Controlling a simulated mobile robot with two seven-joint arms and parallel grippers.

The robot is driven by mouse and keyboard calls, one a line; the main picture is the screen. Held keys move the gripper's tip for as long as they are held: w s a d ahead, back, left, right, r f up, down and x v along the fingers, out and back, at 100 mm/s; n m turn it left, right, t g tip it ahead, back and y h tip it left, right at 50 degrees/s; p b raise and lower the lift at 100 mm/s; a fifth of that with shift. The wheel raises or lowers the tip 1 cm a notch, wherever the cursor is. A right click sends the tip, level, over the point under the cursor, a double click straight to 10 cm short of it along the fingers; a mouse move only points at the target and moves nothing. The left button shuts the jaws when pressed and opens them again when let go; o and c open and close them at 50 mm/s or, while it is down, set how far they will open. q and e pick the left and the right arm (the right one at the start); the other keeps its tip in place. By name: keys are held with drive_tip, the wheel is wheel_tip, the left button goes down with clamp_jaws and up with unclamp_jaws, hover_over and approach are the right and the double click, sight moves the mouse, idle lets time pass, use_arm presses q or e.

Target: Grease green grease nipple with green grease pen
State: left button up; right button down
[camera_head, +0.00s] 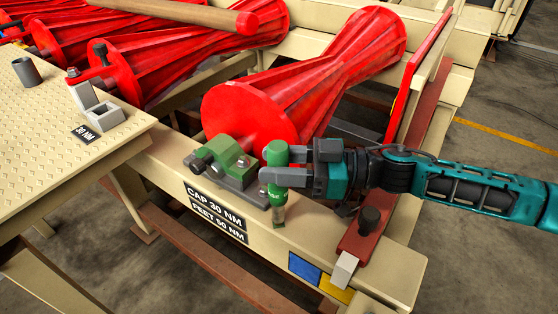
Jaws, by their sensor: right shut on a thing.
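The green grease pen (276,156) is held roughly upright in my right gripper (286,167), whose grey fingers are shut on its body from the right. A green bearing block (224,152) on a dark grey base (236,183) is just left of the pen. A small light fitting (243,161) sits on the block, perhaps the grease nipple; its colour is too small to tell. I cannot tell if the pen touches the block. My left gripper is not in view.
A large red fluted roller (300,90) lies behind the block. The beige beam (165,152) bears a label (215,206) reading "CAP 30 NM, FEET 50 NM". A beige table (48,120) is at left. A dark red rail (375,225) with a black knob stands right.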

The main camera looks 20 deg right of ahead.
drive_tip(key=shift+f+b, duration=0.35)
drive_tip(key=shift+f, duration=0.5)
drive_tip(key=shift+r+p, duration=0.55)
drive_tip(key=shift+p, duration=0.2)
drive_tip(key=shift+f+b, duration=0.3)
drive_tip(key=shift+f, duration=0.25)
idle(0.7)
drive_tip(key=shift+r, duration=0.15)
drive_tip(key=shift+r+p, duration=0.5)
drive_tip(key=shift+p, duration=0.15)
